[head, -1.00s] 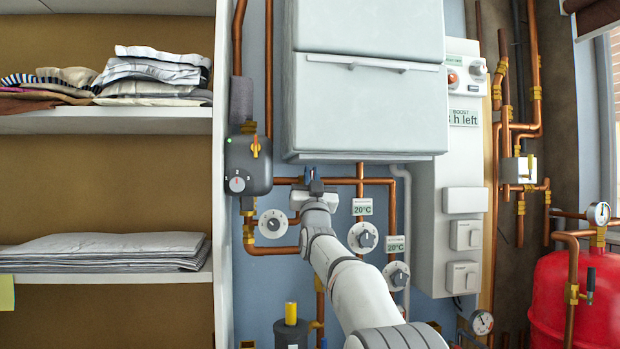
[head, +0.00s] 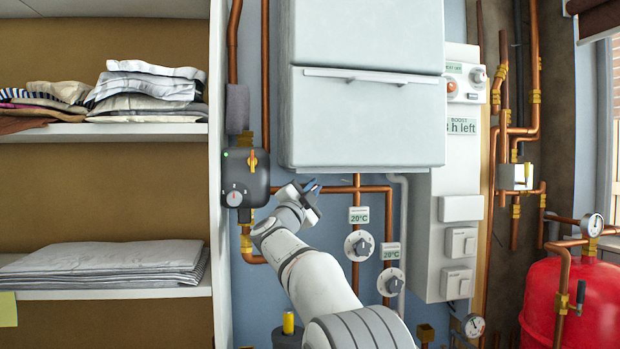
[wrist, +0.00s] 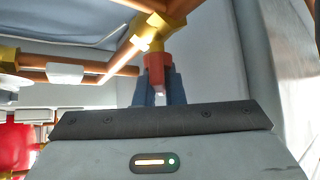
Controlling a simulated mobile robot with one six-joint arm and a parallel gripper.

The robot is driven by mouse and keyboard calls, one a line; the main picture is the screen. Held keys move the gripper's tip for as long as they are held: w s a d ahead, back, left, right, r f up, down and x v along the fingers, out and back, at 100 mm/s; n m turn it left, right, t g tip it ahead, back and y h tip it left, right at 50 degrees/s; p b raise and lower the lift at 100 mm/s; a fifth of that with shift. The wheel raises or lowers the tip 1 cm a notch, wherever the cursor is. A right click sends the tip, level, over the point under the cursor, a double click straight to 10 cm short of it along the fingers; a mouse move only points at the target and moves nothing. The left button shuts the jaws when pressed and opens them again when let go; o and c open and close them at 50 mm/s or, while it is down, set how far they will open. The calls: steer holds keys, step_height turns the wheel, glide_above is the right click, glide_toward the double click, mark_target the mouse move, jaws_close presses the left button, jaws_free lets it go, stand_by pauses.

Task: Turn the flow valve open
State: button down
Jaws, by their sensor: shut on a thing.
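My gripper (head: 313,187) is at the copper pipes below the white cabinet, its wrist left of its fingertips. In the wrist view my gripper (wrist: 158,92) is shut on a small red handle (wrist: 155,66). This handle sits below a brass fitting (wrist: 146,38) on the copper pipe, and looks like the flow valve's handle. Its lower end is hidden between the fingers. In the head view the handle is hidden by my gripper, so I cannot tell its angle there.
The white cabinet (head: 365,115) hangs just above. Two dials (head: 359,245) (head: 391,281) are on the right below. A shelf with folded linen (head: 105,262) stands left, a red tank (head: 560,300) right.

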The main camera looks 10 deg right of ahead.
steer(key=shift+m+g+p, duration=0.7)
steer(key=shift+m, duration=0.1)
steer(key=shift+f, duration=0.1)
steer(key=c, duration=1.5)
jaws_free()
steer(key=shift+d, duration=0.1)
steer(key=shift+b+v, duration=0.9)
steer(key=shift+v, duration=3.05)
steer(key=shift+w, duration=0.1)
